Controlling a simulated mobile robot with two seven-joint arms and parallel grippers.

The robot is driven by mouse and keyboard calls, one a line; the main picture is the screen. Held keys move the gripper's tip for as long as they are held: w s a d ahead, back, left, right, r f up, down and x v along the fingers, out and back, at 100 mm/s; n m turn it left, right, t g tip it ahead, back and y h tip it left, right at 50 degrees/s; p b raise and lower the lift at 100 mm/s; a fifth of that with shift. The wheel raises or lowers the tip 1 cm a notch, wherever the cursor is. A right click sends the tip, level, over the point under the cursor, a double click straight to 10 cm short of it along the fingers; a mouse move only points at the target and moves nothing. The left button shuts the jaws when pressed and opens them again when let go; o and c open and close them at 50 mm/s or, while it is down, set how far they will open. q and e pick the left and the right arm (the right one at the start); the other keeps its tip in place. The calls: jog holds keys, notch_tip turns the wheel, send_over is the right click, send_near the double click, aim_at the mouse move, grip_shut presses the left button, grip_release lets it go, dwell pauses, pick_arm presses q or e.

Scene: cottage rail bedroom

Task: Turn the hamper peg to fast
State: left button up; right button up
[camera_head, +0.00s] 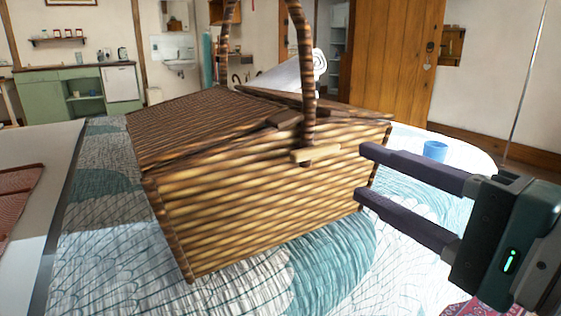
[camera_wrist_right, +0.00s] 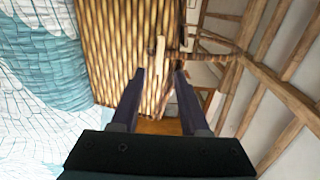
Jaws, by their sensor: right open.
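The wicker hamper (camera_head: 265,210) stands on a patterned cloth in the middle of the head view, with its lid flaps and a tall hooped handle. The hamper peg (camera_head: 315,153), a pale wooden bar, lies roughly level across the upper front face near the foot of the handle. My right gripper (camera_head: 363,172) is open and empty, to the right of the peg and apart from it in the picture. In the right wrist view, the peg (camera_wrist_right: 160,48) appears beyond and between the open fingers (camera_wrist_right: 158,75). My left gripper is not in view.
A blue cup (camera_head: 435,151) stands on the cloth (camera_head: 90,255) behind my right gripper. A white roll (camera_head: 295,72) shows behind the hamper. A red woven item (camera_head: 15,200) lies at the left edge. The cloth in front of the hamper is clear.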

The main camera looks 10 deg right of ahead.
aim_at(320, 154)
jog(key=x, duration=0.7)
jog(key=shift+f+b, duration=0.1)
jog(key=shift+b, duration=0.2)
jog(key=shift+s, duration=0.1)
grip_shut()
